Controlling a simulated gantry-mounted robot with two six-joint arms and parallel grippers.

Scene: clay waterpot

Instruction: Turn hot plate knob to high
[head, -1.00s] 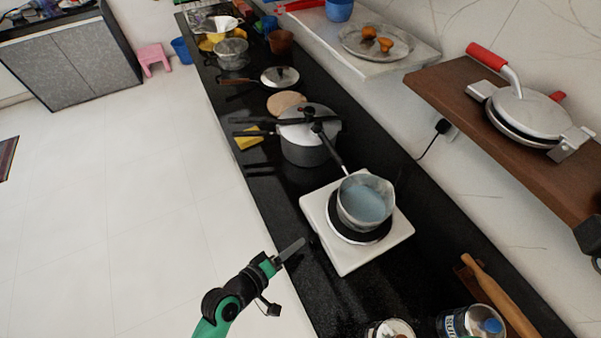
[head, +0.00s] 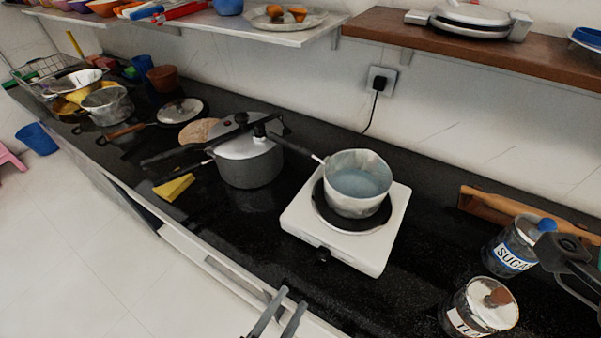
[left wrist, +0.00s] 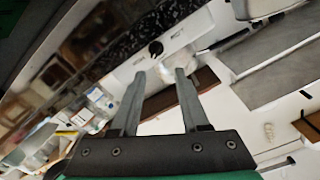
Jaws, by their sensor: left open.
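The white hot plate (head: 375,258) sits on the black counter with a grey metal saucepan (head: 357,183) of pale bluish liquid on its burner. Its black knob (head: 323,254) is on the front face; I cannot read its setting. My left gripper (head: 292,297) is open and empty, at the counter's front edge, below and left of the knob. In the left wrist view the knob (left wrist: 155,48) shows just beyond the gap between the open fingertips (left wrist: 160,75), apart from them. A dark part of my right arm (head: 572,262) shows at the right edge; its fingers are unclear.
Sugar (head: 512,245) and tea (head: 480,306) jars and a rolling pin (head: 520,213) are at the right. Counter in front of the hot plate is clear.

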